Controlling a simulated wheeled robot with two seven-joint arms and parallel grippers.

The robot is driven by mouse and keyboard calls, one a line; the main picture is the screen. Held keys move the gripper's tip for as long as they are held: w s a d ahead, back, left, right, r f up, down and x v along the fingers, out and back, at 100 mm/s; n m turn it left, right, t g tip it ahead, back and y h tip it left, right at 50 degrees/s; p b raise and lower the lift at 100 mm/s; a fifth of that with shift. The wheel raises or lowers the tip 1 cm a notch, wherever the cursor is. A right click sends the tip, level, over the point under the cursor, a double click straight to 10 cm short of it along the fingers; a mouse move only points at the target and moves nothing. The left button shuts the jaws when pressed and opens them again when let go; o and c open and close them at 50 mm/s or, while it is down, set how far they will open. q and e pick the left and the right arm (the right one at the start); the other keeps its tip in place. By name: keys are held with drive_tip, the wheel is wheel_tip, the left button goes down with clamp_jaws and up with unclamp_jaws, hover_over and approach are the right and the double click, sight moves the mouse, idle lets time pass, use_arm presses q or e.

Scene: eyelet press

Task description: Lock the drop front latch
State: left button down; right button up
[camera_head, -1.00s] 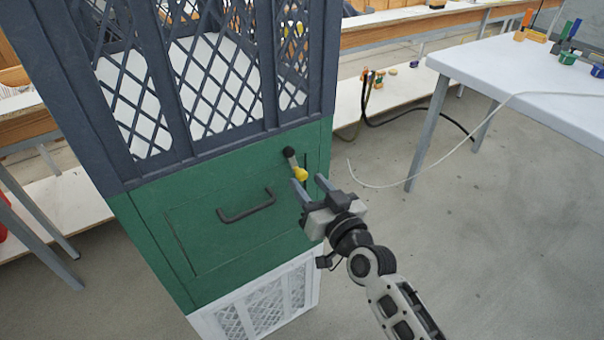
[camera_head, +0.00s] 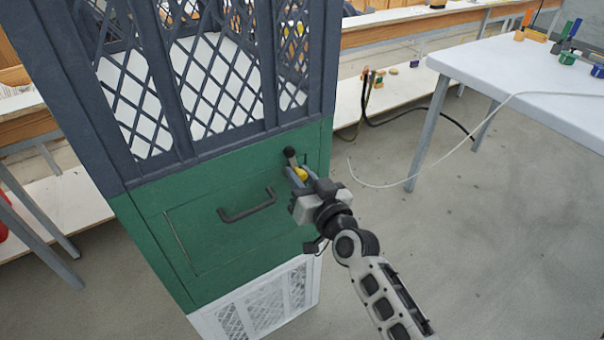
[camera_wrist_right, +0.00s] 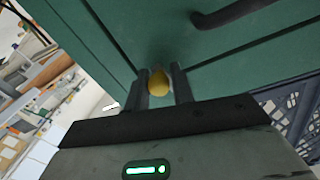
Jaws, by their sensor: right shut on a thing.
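The drop front is a green panel (camera_head: 200,235) with a dark bar handle (camera_head: 246,205), and it stands closed. The latch (camera_head: 291,157) is at its upper right, a short lever with a dark round pivot at the top and a yellow knob (camera_head: 300,174) at its lower end. The lever slants down to the right. My right gripper (camera_head: 301,176) is shut on the yellow knob. In the right wrist view the knob (camera_wrist_right: 158,82) sits between the two fingers. My left gripper is not in view.
A dark lattice enclosure (camera_head: 190,80) rises above the green section, and a white lattice base (camera_head: 265,305) is below. A white table (camera_head: 540,85) stands at the right, with a pale cable hanging from it.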

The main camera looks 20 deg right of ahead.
drive_tip(key=m, duration=0.1)
drive_tip(key=m+p, duration=0.1)
drive_tip(key=shift+s+a+r+m, duration=0.1)
drive_tip(key=shift+a+m, duration=0.2)
drive_tip(key=shift+a, duration=0.05)
drive_tip(key=o, duration=0.9)
drive_tip(key=shift+s, duration=0.1)
drive_tip(key=s+d, duration=0.1)
drive_tip(key=s, duration=0.9)
drive_tip(key=s+d, duration=0.1)
drive_tip(key=s, duration=0.4)
drive_tip(key=shift+s+d+r+b, duration=0.1)
drive_tip(key=shift+s+d+b, duration=0.2)
drive_tip(key=shift+d+b, duration=0.05)
drive_tip(key=s+a+f+n+g, duration=0.1)
drive_tip(key=s+f+n+g, duration=0.1)
drive_tip(key=f, duration=0.1)
drive_tip(key=s+a+f+n+g, duration=0.1)
drive_tip(key=s+f+n+g, duration=0.1)
drive_tip(key=f, duration=0.2)
drive_tip(key=s+a+f+n+g, duration=0.1)
drive_tip(key=s+a+f+g, duration=0.1)
drive_tip(key=f+g, duration=0.1)
drive_tip(key=shift+s+a+f+n, duration=0.1)
drive_tip(key=shift+s+f+n, duration=0.25)
drive_tip(key=shift+s+n, duration=0.05)
